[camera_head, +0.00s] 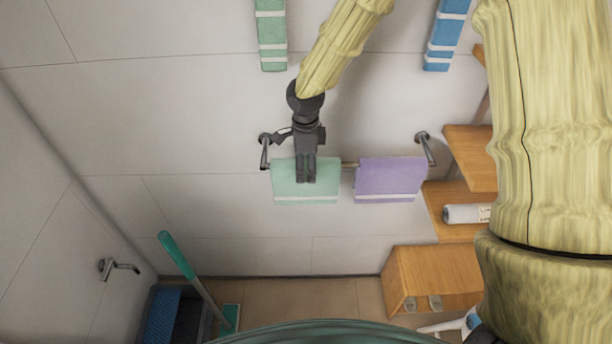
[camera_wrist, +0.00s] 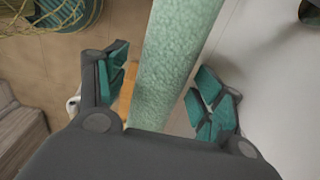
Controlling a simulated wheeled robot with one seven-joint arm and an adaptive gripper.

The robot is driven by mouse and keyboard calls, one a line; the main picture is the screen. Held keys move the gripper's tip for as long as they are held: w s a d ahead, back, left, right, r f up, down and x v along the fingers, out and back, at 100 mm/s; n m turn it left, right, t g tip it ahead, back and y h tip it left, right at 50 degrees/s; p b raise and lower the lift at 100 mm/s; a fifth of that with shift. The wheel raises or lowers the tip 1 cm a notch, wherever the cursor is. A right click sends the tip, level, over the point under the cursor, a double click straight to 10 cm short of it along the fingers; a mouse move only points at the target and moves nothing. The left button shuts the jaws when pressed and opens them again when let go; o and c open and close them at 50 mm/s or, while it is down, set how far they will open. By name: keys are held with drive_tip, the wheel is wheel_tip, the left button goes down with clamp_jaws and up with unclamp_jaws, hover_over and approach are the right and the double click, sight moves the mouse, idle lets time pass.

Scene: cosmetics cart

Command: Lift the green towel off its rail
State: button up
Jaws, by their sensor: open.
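The green towel (camera_head: 318,192) hangs folded over the left part of a metal rail (camera_head: 348,164) on the wall, with a pale stripe near its lower edge. My gripper (camera_head: 306,178) is in front of the towel and hides part of it. In the wrist view the towel (camera_wrist: 172,62) passes between the teal pads of my open gripper (camera_wrist: 163,95). A gap shows on each side of the towel, wider on the right. A purple towel (camera_head: 391,177) hangs on the same rail to the right.
Another green towel (camera_head: 271,36) and a blue towel (camera_head: 446,36) hang higher up. Wooden shelves (camera_head: 468,152) with a rolled white item (camera_head: 466,214) stand right. A tap (camera_head: 118,267), a teal-handled mop (camera_head: 178,256) and a dark bin (camera_head: 178,312) are at lower left.

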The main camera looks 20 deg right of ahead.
drive_tip(key=shift+f, duration=0.3)
drive_tip(key=c, duration=1.5)
drive_tip(key=shift+r, duration=0.2)
wheel_tip(320, 180, up, 18)
drive_tip(key=b, duration=0.4)
drive_tip(key=shift+f, duration=0.15)
